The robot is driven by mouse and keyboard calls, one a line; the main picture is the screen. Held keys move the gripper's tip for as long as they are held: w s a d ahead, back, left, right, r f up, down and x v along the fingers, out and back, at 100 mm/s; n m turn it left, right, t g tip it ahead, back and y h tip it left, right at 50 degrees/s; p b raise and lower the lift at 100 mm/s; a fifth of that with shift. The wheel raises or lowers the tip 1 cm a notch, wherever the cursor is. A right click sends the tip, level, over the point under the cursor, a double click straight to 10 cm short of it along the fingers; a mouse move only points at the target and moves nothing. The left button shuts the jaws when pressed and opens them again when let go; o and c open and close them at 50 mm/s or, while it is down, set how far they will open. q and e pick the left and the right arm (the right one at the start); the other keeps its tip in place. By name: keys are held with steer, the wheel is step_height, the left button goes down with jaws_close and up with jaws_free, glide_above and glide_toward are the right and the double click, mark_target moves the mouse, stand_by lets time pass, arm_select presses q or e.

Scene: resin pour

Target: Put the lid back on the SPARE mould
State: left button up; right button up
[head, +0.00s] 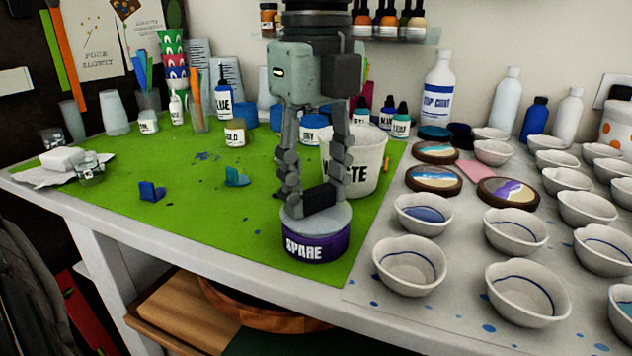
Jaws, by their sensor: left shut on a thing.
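The SPARE mould (316,250) is a round purple tub with a white "SPARE" label, near the front edge of the green mat. A pale grey round lid (318,226) lies flat over its top, with no gap that I can make out between them. My left gripper (318,196) points straight down over the lid. Its fingers are closed on the lid, at a dark part in the lid's middle; the exact grip is partly hidden by the fingers. My right gripper is not in view.
The white WASTE bucket (368,168) stands close behind my gripper. Several white bowls (410,265) fill the right side, with painted coasters (433,181) behind them. Small blue (152,192) and teal (236,177) pieces lie on the green mat (200,225), which is clear at front left.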

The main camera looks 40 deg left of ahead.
arm_select(q)
steer(key=shift+f+b, duration=0.2)
steer(key=shift+b, duration=0.95)
stand_by(2.3)
stand_by(0.3)
steer(key=o, duration=1.4)
steer(key=shift+o, duration=0.2)
steer(key=shift+r, duration=0.15)
steer(key=shift+r+p, duration=2.25)
steer(key=shift+r, duration=1.15)
jaws_close()
